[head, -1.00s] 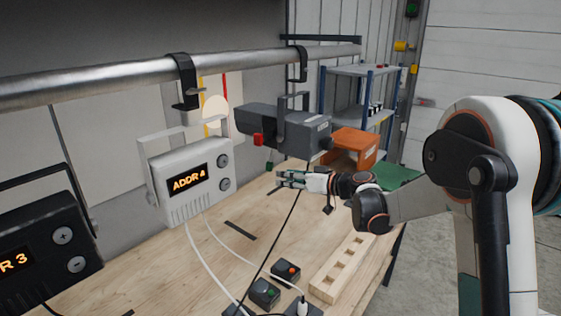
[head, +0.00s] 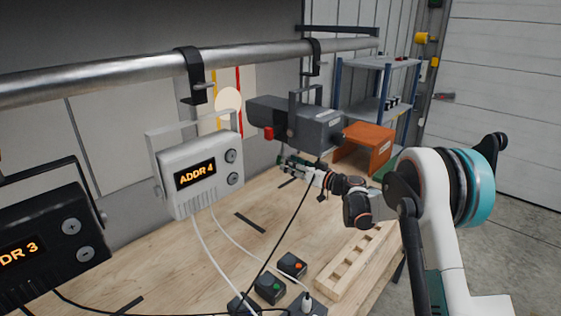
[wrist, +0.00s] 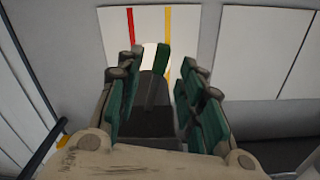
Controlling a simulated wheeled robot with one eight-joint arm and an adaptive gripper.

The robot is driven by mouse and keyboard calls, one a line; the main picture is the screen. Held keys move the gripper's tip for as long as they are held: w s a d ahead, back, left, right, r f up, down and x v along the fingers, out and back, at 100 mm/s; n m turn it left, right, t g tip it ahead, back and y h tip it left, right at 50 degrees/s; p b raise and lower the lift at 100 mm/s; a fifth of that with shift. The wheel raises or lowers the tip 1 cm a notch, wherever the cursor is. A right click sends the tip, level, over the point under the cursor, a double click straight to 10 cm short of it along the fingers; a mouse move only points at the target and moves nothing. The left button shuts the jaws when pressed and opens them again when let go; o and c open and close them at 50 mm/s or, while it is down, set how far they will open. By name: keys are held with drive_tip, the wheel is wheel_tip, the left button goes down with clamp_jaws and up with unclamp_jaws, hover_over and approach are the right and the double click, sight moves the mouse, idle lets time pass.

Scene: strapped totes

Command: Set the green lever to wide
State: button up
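The dark grey lamp (head: 296,122) hangs from the rail, with a red lever (head: 268,133) on its left end. My gripper (head: 284,164) is just under the left part of the lamp. I see no contact with the lever. In the head view the lever cannot be told apart from the fingers.
A light grey box reading ADDR 4 (head: 199,176) hangs left of the lamp, and a black ADDR 3 box (head: 50,235) is farther left. An orange bin (head: 366,150) stands right of the lamp. Cables, small button boxes (head: 270,289) and a wooden rack (head: 348,262) are below.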

sight(280, 157)
drive_tip(key=x, duration=0.5)
drive_tip(key=shift+w+a, duration=0.2)
drive_tip(key=shift+a, duration=0.1)
drive_tip(key=shift+c, duration=0.2)
clamp_jaws()
